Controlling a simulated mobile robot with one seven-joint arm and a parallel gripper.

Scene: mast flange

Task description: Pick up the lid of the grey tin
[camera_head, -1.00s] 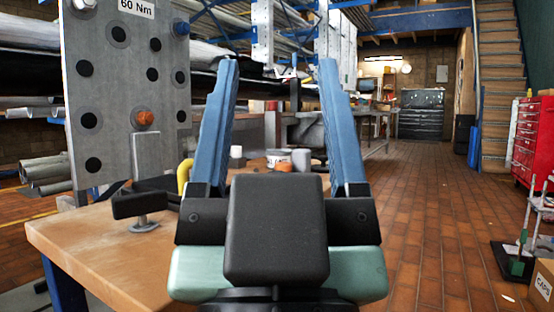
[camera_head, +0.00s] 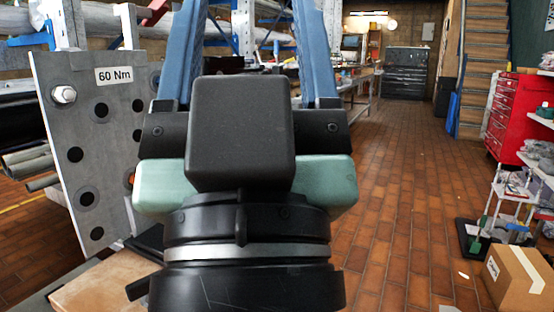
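My gripper (camera_head: 248,40) fills the middle of the head view, its two blue fingers wide apart with nothing seen between them. The finger ends run out of the top edge of the picture. The grey tin and its lid cannot be seen now; my gripper's dark body covers most of the workbench. A bare corner of the wooden workbench (camera_head: 95,288) shows at the lower left.
An upright grey plate (camera_head: 85,125) with dark holes and a "60 Nm" label stands left of my gripper, close by. A red drawer cabinet (camera_head: 518,118) and a cardboard box (camera_head: 515,280) are on the right. The brick floor (camera_head: 400,200) between is clear.

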